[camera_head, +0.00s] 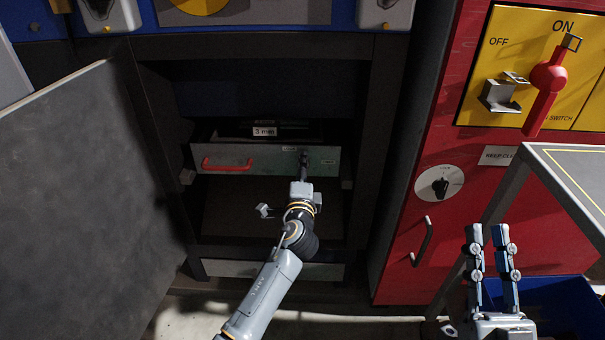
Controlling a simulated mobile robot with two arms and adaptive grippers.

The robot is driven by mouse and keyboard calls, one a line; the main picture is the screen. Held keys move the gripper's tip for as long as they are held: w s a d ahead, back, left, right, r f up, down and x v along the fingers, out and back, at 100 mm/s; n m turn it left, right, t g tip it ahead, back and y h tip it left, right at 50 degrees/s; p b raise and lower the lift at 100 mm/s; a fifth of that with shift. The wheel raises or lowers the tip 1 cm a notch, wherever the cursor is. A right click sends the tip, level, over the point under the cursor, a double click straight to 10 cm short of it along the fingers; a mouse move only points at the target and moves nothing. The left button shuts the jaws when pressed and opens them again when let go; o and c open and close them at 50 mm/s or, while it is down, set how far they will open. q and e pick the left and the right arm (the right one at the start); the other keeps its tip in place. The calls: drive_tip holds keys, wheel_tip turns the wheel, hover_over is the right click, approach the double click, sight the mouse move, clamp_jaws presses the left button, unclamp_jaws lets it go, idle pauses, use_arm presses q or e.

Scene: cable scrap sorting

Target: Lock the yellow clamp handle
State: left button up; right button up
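I cannot make out a yellow clamp handle in this view. My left gripper (304,158) is inside the open cabinet, in front of the right part of a grey drawer (268,159). Its fingers look dark and edge-on, and whether they touch the drawer is unclear. My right gripper (488,232) points up at the lower right, fingers apart and empty.
The drawer has a red handle (227,165). An open grey door (75,200) fills the left. On the red cabinet (400,255) are a red lever (545,92), a round lock dial (439,183) and a dark handle (422,242). A table corner (545,160) and blue bin (560,305) flank my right gripper.

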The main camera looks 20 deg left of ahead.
use_arm(q)
drive_tip(key=shift+n, duration=0.6)
use_arm(e)
drive_tip(key=shift+s+d+r+t, duration=0.1)
drive_tip(key=shift+s+r+t, duration=0.7)
drive_tip(key=shift+r, duration=0.2)
use_arm(q)
drive_tip(key=o, duration=1.1)
drive_tip(key=shift+o, duration=0.2)
drive_tip(key=shift+s, duration=0.1)
drive_tip(key=v, duration=1.1)
drive_tip(key=shift+s, duration=0.4)
drive_tip(key=shift+d, duration=0.15)
use_arm(e)
drive_tip(key=shift+y, duration=0.4)
